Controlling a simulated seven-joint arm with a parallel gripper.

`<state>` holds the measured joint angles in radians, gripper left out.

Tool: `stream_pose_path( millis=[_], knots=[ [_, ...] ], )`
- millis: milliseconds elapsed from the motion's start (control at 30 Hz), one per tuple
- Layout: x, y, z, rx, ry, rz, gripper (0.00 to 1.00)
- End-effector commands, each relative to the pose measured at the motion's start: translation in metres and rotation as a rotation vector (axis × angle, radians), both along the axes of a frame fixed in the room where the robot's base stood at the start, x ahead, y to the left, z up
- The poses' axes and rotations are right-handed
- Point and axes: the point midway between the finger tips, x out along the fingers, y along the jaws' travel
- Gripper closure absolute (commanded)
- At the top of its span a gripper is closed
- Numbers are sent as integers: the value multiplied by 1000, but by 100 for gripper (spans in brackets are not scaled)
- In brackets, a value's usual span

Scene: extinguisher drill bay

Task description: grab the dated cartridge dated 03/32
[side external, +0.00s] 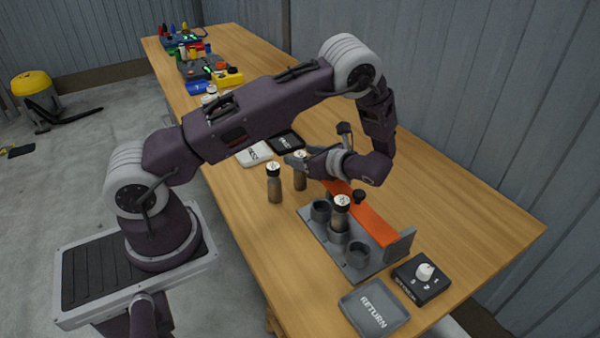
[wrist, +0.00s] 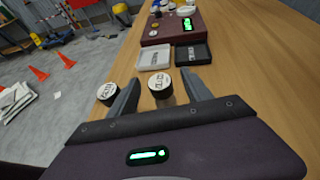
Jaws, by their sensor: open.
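Three dark cartridges with white date caps show in the side view. One cartridge (side external: 274,184) stands on the table, left of a second cartridge (side external: 300,180) by my gripper (side external: 303,160). A third cartridge (side external: 341,212) stands in the middle cup of a grey rack (side external: 376,268). In the wrist view, my gripper (wrist: 161,80) is open, with one cartridge (wrist: 160,84) between or just beyond its fingers. Another cartridge (wrist: 107,93) stands just outside the left finger. The cap dates are too small and turned to read surely, so I cannot tell which is 03/32.
The rack has empty cups and an orange strip (side external: 372,220). A grey RETURN tray (side external: 352,296) and a black dial box (side external: 423,277) stand at the near end. White (wrist: 155,57) and black (wrist: 193,55) trays lie beyond my gripper. The table's right side is clear.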

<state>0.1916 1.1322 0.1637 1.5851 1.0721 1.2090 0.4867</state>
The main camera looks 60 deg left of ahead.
Motion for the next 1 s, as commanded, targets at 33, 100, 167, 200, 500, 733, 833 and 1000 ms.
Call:
stream_pose_path(
  millis=[33, 100, 167, 200, 500, 733, 833, 1000],
  knots=[
    [-2, 7, -3, 1, 2, 1, 42],
    [-2, 11, -5, -1, 0, 0, 42],
    [-2, 12, -5, -2, -2, -1, 42],
    [-2, 12, -5, -2, -2, -1, 42],
    [-2, 12, -5, -2, -3, 0, 80],
    [-2, 12, -5, -2, -3, 0, 100],
    [-2, 12, -5, -2, -3, 0, 100],
    [-2, 12, -5, -2, -3, 0, 100]
  ],
)
